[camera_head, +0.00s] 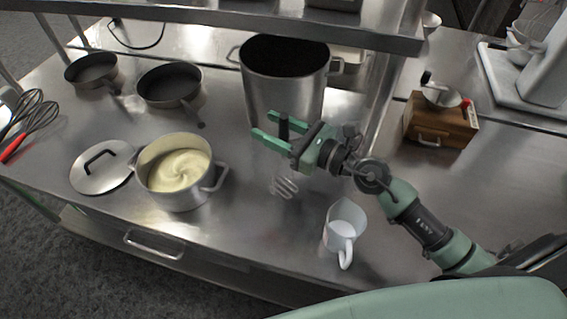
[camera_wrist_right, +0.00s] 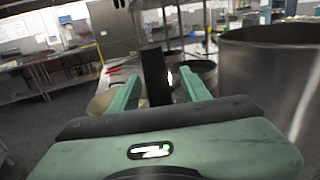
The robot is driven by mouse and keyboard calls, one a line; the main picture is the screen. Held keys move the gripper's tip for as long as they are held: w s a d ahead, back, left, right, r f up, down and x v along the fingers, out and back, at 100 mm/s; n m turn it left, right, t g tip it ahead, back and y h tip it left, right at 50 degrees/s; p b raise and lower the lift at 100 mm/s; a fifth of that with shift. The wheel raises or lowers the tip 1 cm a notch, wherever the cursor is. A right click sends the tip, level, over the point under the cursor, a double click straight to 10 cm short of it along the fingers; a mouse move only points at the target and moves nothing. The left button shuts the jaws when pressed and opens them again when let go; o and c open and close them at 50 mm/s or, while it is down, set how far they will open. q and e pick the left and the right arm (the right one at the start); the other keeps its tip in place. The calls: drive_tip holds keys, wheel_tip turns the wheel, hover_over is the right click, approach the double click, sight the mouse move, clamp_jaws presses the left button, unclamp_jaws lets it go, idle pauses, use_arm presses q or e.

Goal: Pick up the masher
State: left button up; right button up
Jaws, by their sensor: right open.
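The masher stands upright on the steel counter, with its black handle (camera_head: 284,128) high and its wavy wire head (camera_head: 284,186) low. Its middle is hidden behind my right gripper. My right gripper (camera_head: 262,126) is open, its two green fingers pointing left at handle height. The black handle rises between the fingers, nearer their base than their tips. In the right wrist view the handle (camera_wrist_right: 155,75) also stands between the open fingers (camera_wrist_right: 160,78). I cannot tell whether either finger touches it. My left gripper is not in view.
A tall steel stockpot (camera_head: 284,95) stands just behind my right gripper. A pot of pale mash (camera_head: 178,198) is to the left, with its lid (camera_head: 100,182) beside it. A white jug (camera_head: 345,225) stands at the front right. Two dark pans (camera_head: 170,84) are at the back left.

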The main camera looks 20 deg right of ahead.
clamp_jaws()
idle(1.4)
